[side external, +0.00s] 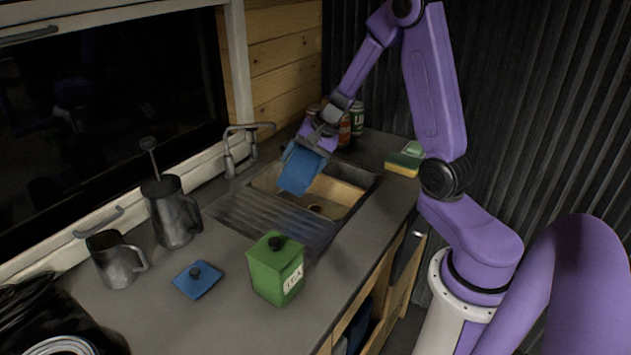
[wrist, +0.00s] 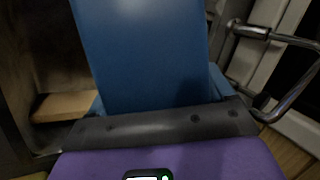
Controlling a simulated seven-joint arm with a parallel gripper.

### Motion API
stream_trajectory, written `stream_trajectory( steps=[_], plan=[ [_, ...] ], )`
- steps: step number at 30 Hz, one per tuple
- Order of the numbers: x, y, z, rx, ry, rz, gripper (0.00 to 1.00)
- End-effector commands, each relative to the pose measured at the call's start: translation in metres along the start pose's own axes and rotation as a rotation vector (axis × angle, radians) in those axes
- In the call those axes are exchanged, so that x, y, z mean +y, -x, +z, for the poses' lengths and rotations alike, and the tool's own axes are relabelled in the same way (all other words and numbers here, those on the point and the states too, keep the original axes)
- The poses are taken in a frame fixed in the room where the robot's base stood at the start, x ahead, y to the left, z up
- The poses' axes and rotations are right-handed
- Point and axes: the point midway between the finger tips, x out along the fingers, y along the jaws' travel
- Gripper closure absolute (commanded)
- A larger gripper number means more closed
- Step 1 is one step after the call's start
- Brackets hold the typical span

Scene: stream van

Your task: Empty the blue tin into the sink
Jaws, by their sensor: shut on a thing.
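The blue tin (side external: 301,169) is held tilted over the sink (side external: 340,190) in the side view. My gripper (side external: 318,145) is shut on it from above and behind. In the wrist view the tin (wrist: 145,50) fills the middle, with the dark gripper bar (wrist: 160,125) across its near end. The tin's opening and what is in it are hidden. The sink basin's visible floor looks brownish, with a dark drain. The tin's blue lid (side external: 197,280) with a dark knob lies on the counter, apart from the tin.
A green tea tin (side external: 275,268) stands at the counter's front. A metal jug (side external: 117,260) and a French press (side external: 171,212) stand at left. The tap (side external: 240,148) is behind the sink. A sponge (side external: 402,165) and several cans (side external: 357,118) are beyond it.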

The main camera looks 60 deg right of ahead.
Motion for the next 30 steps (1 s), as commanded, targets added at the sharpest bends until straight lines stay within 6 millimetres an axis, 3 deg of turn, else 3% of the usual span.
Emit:
stream_trajectory(
  steps=[16,30],
  plan=[
    [0.007,-0.008,-0.015,-0.109,-0.063,-0.023,0.7],
    [0.011,-0.012,-0.01,-0.171,-0.095,-0.035,0.7]
  ],
)
